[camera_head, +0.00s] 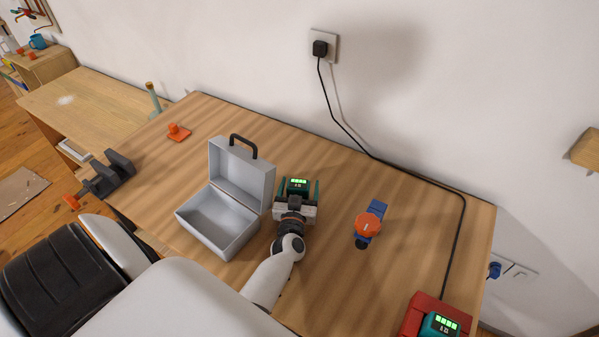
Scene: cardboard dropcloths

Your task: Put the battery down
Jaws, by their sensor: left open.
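A dark battery with a lit green display (299,183) is on the wooden workbench, just right of the open grey case. My left gripper (298,187) is at the battery, with one finger on each side of it. Its jaws are open; whether a finger touches the battery I cannot tell. The gripper body hides the battery's near side. A second teal battery with a green display (441,325) sits in a red charger (420,312) at the bench's lower right. My right gripper is not in view.
The open grey case (243,177) stands close left of my left gripper. An orange and blue tool (369,226) lies to the right. A black vise (108,174) is at the left edge, and an orange piece (178,132) lies farther back. A black cable (420,176) runs to the charger.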

